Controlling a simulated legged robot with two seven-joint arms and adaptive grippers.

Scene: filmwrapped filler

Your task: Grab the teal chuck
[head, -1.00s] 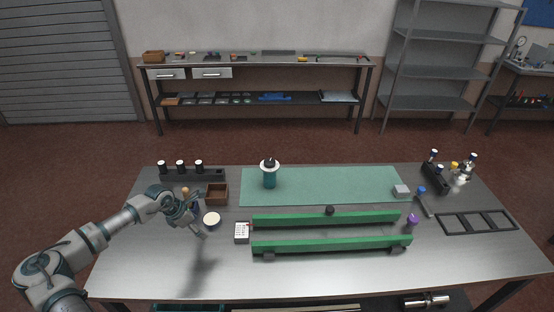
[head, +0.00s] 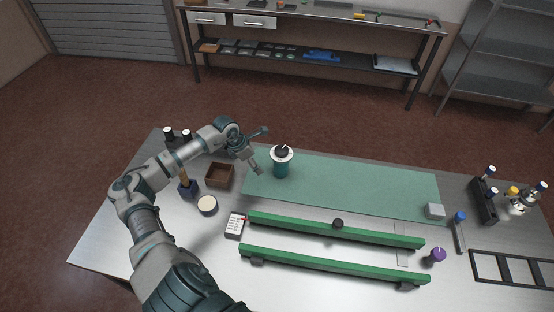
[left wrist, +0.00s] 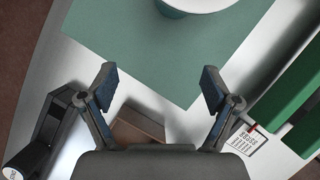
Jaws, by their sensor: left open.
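The teal chuck (head: 281,169) stands upright on the green mat (head: 350,187), with a wide white flange and a dark top. In the left wrist view its teal side and white flange (left wrist: 205,4) are cut off by the top edge. My left gripper (head: 262,150) is open and empty, just left of the chuck, with its fingers spread and pointing toward it. My right gripper is not in view.
A wooden box (head: 220,175), a round pale-topped container (head: 207,205) and a dark holder (head: 187,188) stand left of the mat. The mat right of the chuck is mostly clear.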

